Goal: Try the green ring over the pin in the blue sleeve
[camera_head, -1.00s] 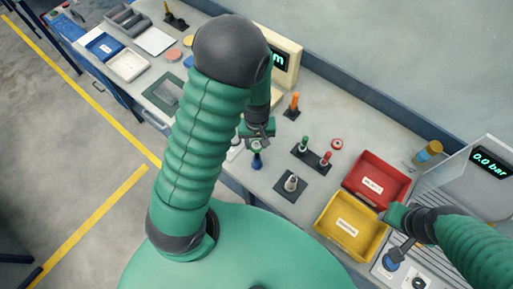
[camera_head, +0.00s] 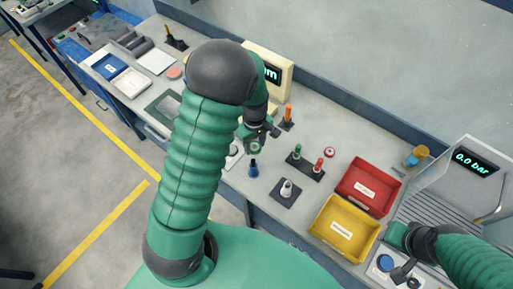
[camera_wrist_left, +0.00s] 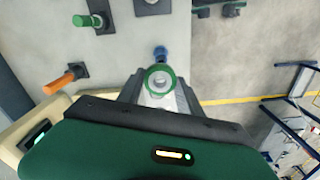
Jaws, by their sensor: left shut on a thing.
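My left gripper (camera_head: 257,138) is shut on the green ring (camera_head: 255,148) above the bench. In the left wrist view the green ring (camera_wrist_left: 147,78) sits between the fingertips, its hole facing the camera. The pin in the blue sleeve (camera_head: 253,169) stands upright on the bench, just in front of the ring in the head view, with a gap showing between them. The blue sleeve (camera_wrist_left: 160,54) shows just beyond the ring in the wrist view. My right gripper (camera_head: 398,236) is beside the yellow bin; its fingers cannot be made out.
A black plate with a green pin (camera_head: 297,151) and a red pin (camera_head: 319,165) stands to the right. A grey pin (camera_head: 287,188) stands on a dark square base. An orange pin (camera_head: 288,113) is behind. A red bin (camera_head: 393,207) and a yellow bin (camera_head: 318,228) lie at right.

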